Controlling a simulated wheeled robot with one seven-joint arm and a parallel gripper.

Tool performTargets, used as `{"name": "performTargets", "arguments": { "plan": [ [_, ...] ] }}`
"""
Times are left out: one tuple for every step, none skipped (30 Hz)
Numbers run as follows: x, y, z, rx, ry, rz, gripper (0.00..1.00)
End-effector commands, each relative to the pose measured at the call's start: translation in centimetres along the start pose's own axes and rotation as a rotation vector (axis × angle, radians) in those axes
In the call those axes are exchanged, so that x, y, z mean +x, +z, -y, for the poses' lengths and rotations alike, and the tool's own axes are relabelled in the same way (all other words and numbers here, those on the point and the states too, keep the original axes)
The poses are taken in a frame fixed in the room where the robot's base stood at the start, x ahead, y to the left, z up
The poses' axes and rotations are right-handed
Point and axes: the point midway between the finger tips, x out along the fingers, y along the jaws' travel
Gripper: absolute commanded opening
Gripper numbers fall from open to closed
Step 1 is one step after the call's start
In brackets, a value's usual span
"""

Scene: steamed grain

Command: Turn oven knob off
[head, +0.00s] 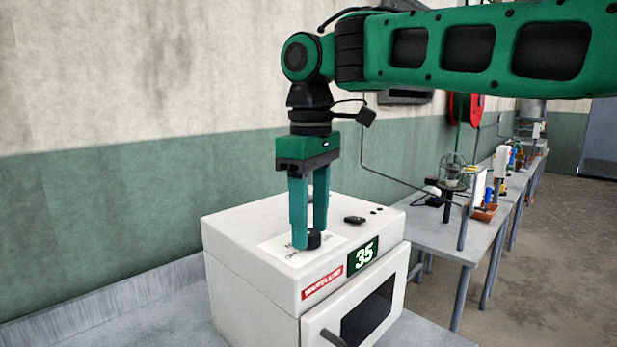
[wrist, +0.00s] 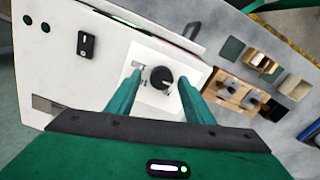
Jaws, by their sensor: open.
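The white oven (head: 250,255) stands on a grey table, with a green display reading 35 and a dark door window on its front. Its round black knob (wrist: 161,78) sits on a white label plate on the top face. The knob also shows in the head view (head: 314,240), partly covered by a finger. My gripper (wrist: 160,95) is open and points down at the oven top. Its two teal fingers stand on either side of the knob in the wrist view. I cannot tell whether either finger touches the knob.
A black switch (head: 355,220) sits on the oven top, right of the knob. A door handle (head: 333,338) sticks out at the front. A long bench (head: 440,240) with bottles and tools runs along the wall to the right. The floor at the right is clear.

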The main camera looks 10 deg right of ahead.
Motion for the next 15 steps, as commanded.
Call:
{"name": "performTargets", "arguments": {
  "plan": [
    [-0.2, 0.0, 0.1, -0.003, 0.0, -0.001, 0.47],
    [-0.3, 0.0, 0.1, -0.003, 0.0, -0.001, 0.47],
    [-0.4, -0.1, 0.1, -0.003, 0.0, -0.001, 0.47],
    [-0.5, 0.0, 0.1, -0.002, 0.0, -0.001, 0.47],
    [-0.6, -0.1, 0.1, -0.002, 0.0, -0.002, 0.47],
    [-0.7, -0.1, 0.1, -0.002, 0.0, -0.002, 0.47],
    [-0.8, -0.1, 0.1, -0.003, 0.0, -0.002, 0.47],
    [-0.9, -0.1, 0.1, -0.003, 0.0, -0.002, 0.47],
    [-1.0, -0.1, 0.1, -0.003, 0.0, -0.002, 0.47],
    [-1.1, 0.0, 0.1, -0.003, 0.0, -0.002, 0.47],
    [-1.2, 0.0, 0.1, -0.002, 0.0, -0.001, 0.47],
    [-1.4, -0.1, 0.1, -0.003, -0.001, -0.001, 0.47],
    [-1.4, 0.0, 0.1, -0.002, -0.001, -0.001, 0.47],
    [-1.5, -0.1, 0.1, -0.002, -0.001, -0.001, 0.47],
    [-1.6, -0.1, 0.1, -0.003, -0.001, -0.001, 0.47]
  ]
}}
